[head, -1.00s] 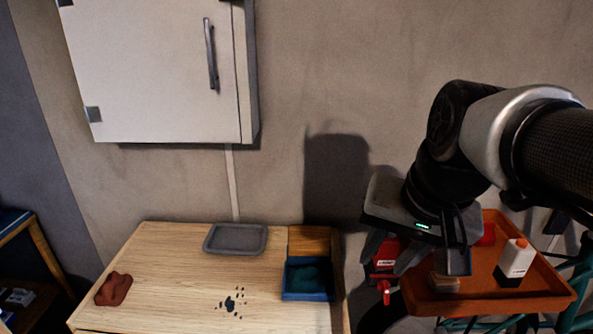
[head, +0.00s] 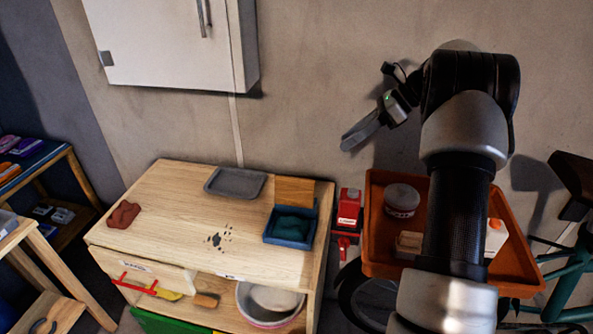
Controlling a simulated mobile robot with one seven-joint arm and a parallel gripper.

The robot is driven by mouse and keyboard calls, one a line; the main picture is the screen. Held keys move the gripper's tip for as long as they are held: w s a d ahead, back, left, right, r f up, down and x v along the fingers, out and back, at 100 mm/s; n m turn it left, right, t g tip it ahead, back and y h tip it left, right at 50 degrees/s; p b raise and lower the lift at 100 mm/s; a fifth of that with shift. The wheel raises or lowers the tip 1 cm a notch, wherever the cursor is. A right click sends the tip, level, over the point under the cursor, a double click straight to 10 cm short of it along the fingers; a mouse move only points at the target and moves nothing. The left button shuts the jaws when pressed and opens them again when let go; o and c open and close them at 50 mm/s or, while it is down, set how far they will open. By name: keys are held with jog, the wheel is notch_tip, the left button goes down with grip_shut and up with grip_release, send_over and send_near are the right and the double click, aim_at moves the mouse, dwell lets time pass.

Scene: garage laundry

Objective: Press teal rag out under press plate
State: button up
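A dark teal rag (head: 293,226) lies crumpled inside a blue tray (head: 268,238) at the right side of the wooden worktop. A flat wooden plate (head: 294,191) is just behind the blue tray; I cannot tell whether it is the press plate or how it is joined. My gripper (head: 350,142) is raised in the air above and to the right of the tray, apart from the rag. It is seen from the side, so its finger gap is unclear. No object shows in it.
A grey tray (head: 235,183), a reddish rag (head: 123,214) and dark spots (head: 215,239) are on the worktop (head: 165,235). An orange tray cart (head: 518,262) holding a round tub (head: 401,200) stands right. A white wall cabinet (head: 165,40) hangs above.

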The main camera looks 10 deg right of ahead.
jog(key=b, duration=0.2)
send_near(296, 187)
jog(key=w+a+f, duration=0.1)
jog(key=w+f, duration=0.1)
jog(key=w+a+f, duration=0.1)
jog(key=w+f, duration=0.1)
jog(key=w+a+f, duration=0.2)
jog(key=shift+w+f, duration=0.25)
jog(key=shift+f, duration=0.1)
grip_shut()
